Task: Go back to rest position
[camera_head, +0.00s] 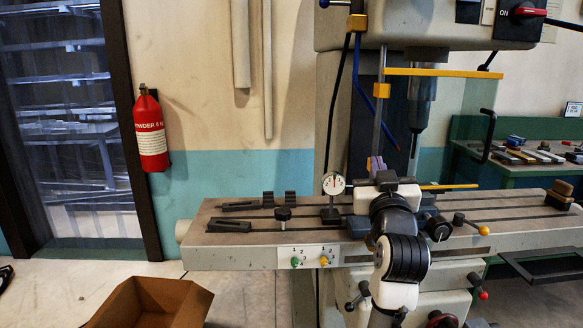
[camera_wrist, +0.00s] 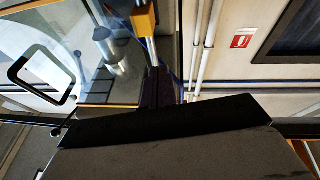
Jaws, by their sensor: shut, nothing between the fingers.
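My gripper (camera_head: 376,162) is at the end of my arm, raised above the machine table in front of the milling machine's column. Its purple fingers point up and away from the head camera, and they are together with nothing held. In the wrist view the gripper (camera_wrist: 157,84) shows as dark purple fingers beyond a black edge. My arm hides part of the machine table (camera_head: 255,240) and what lies right behind it.
The machine spindle (camera_head: 421,100) hangs just right of my gripper, with a yellow-edged clear guard (camera_head: 440,73) beside it. A dial gauge (camera_head: 333,184) stands left of my arm. A cardboard box (camera_head: 185,300) is on the floor at lower left. The left floor is mostly clear.

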